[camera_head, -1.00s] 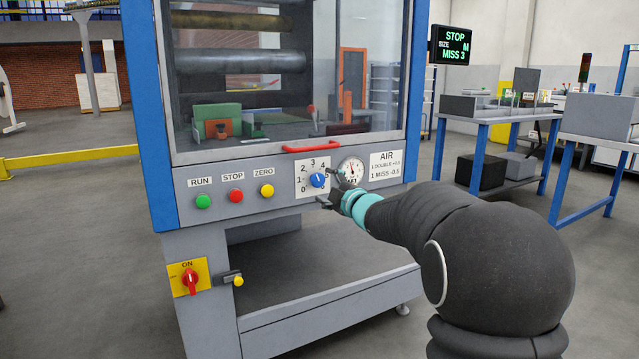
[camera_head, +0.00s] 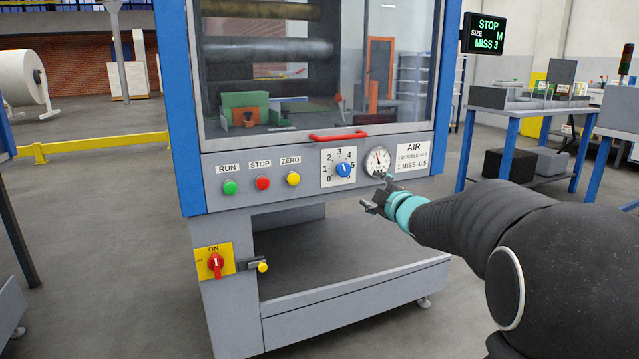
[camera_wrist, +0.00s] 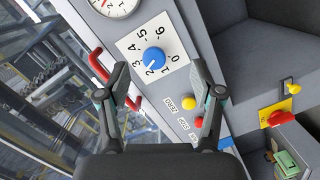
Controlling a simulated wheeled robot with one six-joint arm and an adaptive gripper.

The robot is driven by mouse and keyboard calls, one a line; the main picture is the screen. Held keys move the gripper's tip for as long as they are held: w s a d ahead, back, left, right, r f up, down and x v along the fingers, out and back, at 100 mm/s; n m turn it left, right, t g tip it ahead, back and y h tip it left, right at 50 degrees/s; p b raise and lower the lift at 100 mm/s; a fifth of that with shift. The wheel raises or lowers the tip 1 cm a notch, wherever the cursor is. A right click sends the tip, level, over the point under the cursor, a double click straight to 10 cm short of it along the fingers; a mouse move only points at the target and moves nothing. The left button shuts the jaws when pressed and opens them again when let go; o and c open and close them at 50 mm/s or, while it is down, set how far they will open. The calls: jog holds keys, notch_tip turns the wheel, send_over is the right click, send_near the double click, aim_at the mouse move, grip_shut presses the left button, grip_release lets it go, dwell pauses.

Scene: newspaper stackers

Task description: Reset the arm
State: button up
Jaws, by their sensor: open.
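My gripper (camera_head: 374,193) is in front of the machine's control panel, below the air gauge (camera_head: 380,162) and to the right of the blue dial (camera_head: 344,170). In the wrist view, my gripper (camera_wrist: 160,98) has its two fingers spread wide with nothing between them. The blue dial (camera_wrist: 152,58) shows there ahead of the fingertips and apart from them. My arm reaches in from the right of the head view.
Green (camera_head: 230,188), red (camera_head: 263,183) and yellow (camera_head: 293,179) buttons sit on the panel. A red handle (camera_head: 338,136) juts out above. A red switch (camera_head: 216,264) is lower left. A display (camera_head: 484,33) reads STOP, MISS 3. A blue-legged table (camera_head: 520,111) stands right.

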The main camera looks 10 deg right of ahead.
jog(key=s+d+f+m+g+h, duration=0.2)
jog(key=d+f+m+h, duration=0.25)
jog(key=f, duration=0.25)
jog(key=s+d+f+m+g+h+p, duration=0.1)
jog(key=s+f+m+g, duration=0.15)
jog(key=s, duration=0.25)
jog(key=s+d+f+m+g+h+p, duration=0.1)
jog(key=s+d+f+m+g, duration=0.15)
jog(key=s, duration=0.25)
jog(key=s+a+r+m+g+y+p, duration=0.15)
jog(key=s+a, duration=0.25)
jog(key=s, duration=0.5)
jog(key=s+a+r+m+g+p, duration=0.1)
jog(key=s+a+m+g+p, duration=0.2)
jog(key=s, duration=0.6)
jog(key=s+a+r+m+g+y+p, duration=0.15)
jog(key=s+a, duration=0.25)
jog(key=s, duration=0.6)
notch_tip(320, 180, up, 5)
jog(key=s+a+t+p, duration=0.2)
jog(key=shift+s+a+r+p, duration=0.15)
jog(key=shift+s+a+p, duration=0.05)
jog(key=shift+p, duration=0.15)
jog(key=shift+n, duration=0.25)
dwell(0.6)
